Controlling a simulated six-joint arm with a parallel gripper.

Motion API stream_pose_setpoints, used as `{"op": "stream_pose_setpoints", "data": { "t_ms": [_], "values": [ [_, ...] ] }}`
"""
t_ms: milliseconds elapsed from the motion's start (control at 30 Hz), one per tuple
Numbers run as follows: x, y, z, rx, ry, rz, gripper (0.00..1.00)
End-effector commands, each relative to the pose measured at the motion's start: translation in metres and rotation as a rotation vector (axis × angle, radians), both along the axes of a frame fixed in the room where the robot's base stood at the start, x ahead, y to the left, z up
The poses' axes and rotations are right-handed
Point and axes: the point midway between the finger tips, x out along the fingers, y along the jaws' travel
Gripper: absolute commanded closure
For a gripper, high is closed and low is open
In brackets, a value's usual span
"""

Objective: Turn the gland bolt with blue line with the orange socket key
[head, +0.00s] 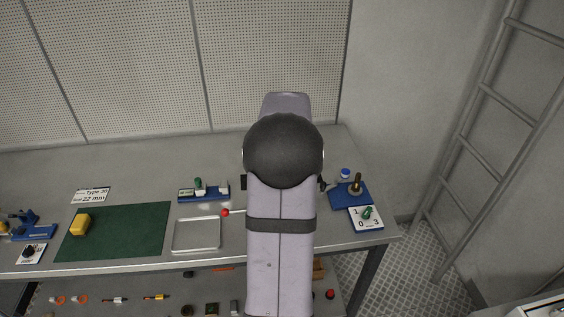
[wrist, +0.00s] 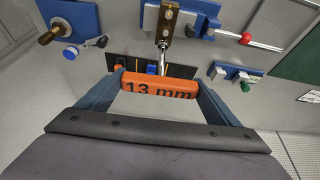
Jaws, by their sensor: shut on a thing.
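My gripper (wrist: 158,84) is shut on the orange socket key (wrist: 160,88), whose handle reads "13 mm". In the wrist view the key's metal shaft (wrist: 163,57) runs from the handle toward a bronze gland plate (wrist: 173,32) with bolts, mounted on a blue base (wrist: 210,18). The shaft's far end is at or close to the lower bolt (wrist: 165,31); I cannot tell whether it is seated on it. No blue line can be made out on the bolts. In the head view my arm hides the gripper, key and gland.
A dark rack (wrist: 125,61) lies behind the key. A blue base with a brass fitting (wrist: 52,32) and a blue cap (wrist: 70,53) are at left. A red-ended lever (wrist: 247,38) is at right. The head view shows a metal tray (head: 197,248) and green mat (head: 112,232).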

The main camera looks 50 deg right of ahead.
Motion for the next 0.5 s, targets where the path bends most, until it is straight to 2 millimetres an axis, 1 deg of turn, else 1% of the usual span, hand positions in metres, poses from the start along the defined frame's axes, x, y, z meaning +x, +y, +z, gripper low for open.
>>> {"op": "stream_pose_setpoints", "data": {
  "t_ms": [233,500],
  "values": [
    [0.0005,-0.0001,0.0018,-0.002,-0.001,-0.015,0.64],
    [0.0005,-0.0002,0.0017,-0.001,-0.001,-0.105,0.64]
  ]
}}
